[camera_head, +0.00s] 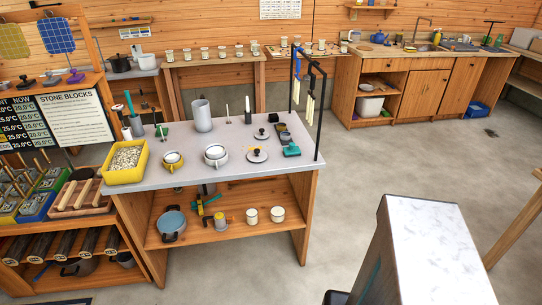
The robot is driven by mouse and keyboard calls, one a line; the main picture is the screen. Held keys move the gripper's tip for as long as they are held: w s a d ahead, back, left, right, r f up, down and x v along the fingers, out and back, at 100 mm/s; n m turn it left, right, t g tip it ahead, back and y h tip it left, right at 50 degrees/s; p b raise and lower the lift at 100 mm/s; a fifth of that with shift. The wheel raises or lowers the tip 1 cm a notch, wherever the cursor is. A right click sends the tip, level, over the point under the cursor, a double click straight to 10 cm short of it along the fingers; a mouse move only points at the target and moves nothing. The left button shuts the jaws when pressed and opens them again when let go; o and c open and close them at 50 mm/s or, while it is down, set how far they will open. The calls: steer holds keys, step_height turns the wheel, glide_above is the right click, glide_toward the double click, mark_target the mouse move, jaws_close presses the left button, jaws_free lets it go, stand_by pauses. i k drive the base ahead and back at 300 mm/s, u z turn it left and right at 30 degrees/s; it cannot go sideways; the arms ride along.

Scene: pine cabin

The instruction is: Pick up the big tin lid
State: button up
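Two round pale lids with dark knobs lie flat on the grey-topped worktable (225,135), toward its right side. The larger lid (257,157) is nearer the front edge and looks like the big tin lid. The smaller lid (262,135) lies just behind it. Two open-looking pale pots with handles stand to the left, a larger pot (215,154) and a smaller yellow-handled pot (173,160). My gripper is not in view.
A teal object (291,150) lies right of the larger lid. A black rack (318,115) rises at the table's right end. A grey cylinder (202,115) and a yellow bin (126,162) stand left. Floor (350,170) right of the table is clear.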

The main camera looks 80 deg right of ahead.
mark_target(256, 155)
steer(key=z, duration=1.3)
steer(key=i, duration=0.6)
steer(key=u, duration=0.1)
steer(key=k, duration=0.6)
steer(key=u, duration=0.05)
